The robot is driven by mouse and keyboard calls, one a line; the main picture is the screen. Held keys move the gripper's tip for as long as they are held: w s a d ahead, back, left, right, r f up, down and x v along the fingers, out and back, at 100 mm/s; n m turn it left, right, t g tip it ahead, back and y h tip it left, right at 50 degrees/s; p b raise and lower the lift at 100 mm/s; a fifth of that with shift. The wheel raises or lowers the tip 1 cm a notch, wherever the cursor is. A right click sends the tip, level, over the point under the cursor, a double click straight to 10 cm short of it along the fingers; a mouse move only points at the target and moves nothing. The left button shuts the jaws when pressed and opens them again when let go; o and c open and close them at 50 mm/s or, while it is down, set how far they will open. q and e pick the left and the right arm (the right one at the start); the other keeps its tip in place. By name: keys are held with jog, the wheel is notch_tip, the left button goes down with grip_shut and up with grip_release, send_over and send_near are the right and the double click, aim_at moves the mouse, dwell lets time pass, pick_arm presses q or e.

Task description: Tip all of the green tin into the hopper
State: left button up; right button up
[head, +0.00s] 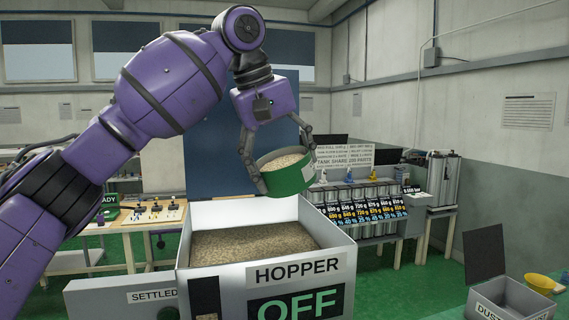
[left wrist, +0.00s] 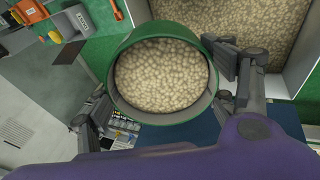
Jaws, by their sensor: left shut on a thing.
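The green tin (head: 288,178) is held above the hopper, tilted toward the camera, with pale grains in it. In the left wrist view the tin (left wrist: 126,55) shows a wide bed of pale grains (left wrist: 162,76) inside its rim. My left gripper (head: 277,160) is shut on the tin, one finger on each side of its wall. The hopper (head: 328,254) is a white open box below, with tan grains (head: 250,242) spread inside. Its front reads HOPPER and OFF. My right gripper is not in view.
A bench with several labelled columns (head: 365,207) stands behind the hopper. A wooden table (head: 150,216) is at the back left.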

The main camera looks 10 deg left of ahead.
pick_arm(q)
jog(key=shift+s+a+r+t+h, duration=0.1)
jog(key=shift+s+a+t+h, duration=0.1)
jog(key=shift+t+h, duration=0.3)
jog(key=shift+s+a+t+h, duration=0.15)
jog(key=shift+t+h, duration=0.15)
jog(key=shift+h, duration=0.3)
jog(key=shift+s+a+r+t+h, duration=0.1)
jog(key=shift+a+t+h, duration=0.05)
jog(key=shift+t+h, duration=0.4)
jog(key=shift+s+a+r+t+h, duration=0.1)
jog(key=shift+a+t+h, duration=0.05)
jog(key=shift+t+h, duration=0.4)
jog(key=shift+s+a+r+n+t+h, duration=0.2)
jog(key=shift+t+h, duration=0.25)
jog(key=shift+h, duration=0.2)
jog(key=shift+s+a+r+n+t+h, duration=0.1)
jog(key=shift+r+t+h, duration=0.1)
jog(key=shift+t+h, duration=0.35)
jog(key=shift+c, duration=0.2)
jog(key=shift+w, duration=0.1)
